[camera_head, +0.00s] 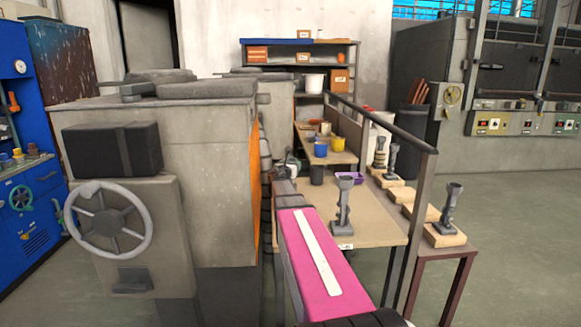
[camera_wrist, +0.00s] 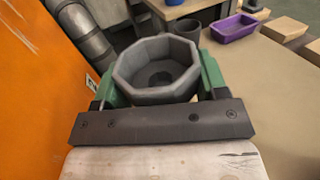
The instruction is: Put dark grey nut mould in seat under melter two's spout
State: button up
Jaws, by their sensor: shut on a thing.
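My gripper (camera_wrist: 160,76) is shut on the nut mould (camera_wrist: 133,88), a grey eight-sided cup with a round hollow, seen from above in the wrist view. Its green fingers press the cup from both sides. In the head view my gripper (camera_head: 286,168) is small and partly hidden at the far end of my pink arm, beside the melters. A near melter (camera_head: 190,140) is a big grey block with a handwheel; a second melter (camera_head: 275,98) stands behind it. A grey pipe (camera_wrist: 82,32) shows beside the orange panel in the wrist view; I cannot tell whether it is a spout. No seat is clearly visible.
The orange panel (camera_wrist: 35,90) is close on the left. A bench (camera_head: 375,228) runs along the right, with a grey funnel-topped stand (camera_head: 344,203) and a purple tray (camera_wrist: 235,27). A railing (camera_head: 385,118) and a side table with another stand (camera_head: 448,208) are further right.

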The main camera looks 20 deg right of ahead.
jog(key=o, duration=1.5)
jog(key=shift+f, duration=0.1)
jog(key=shift+o, duration=0.2)
jog(key=shift+s, duration=0.1)
jog(key=v, duration=1.2)
jog(key=shift+a, duration=0.1)
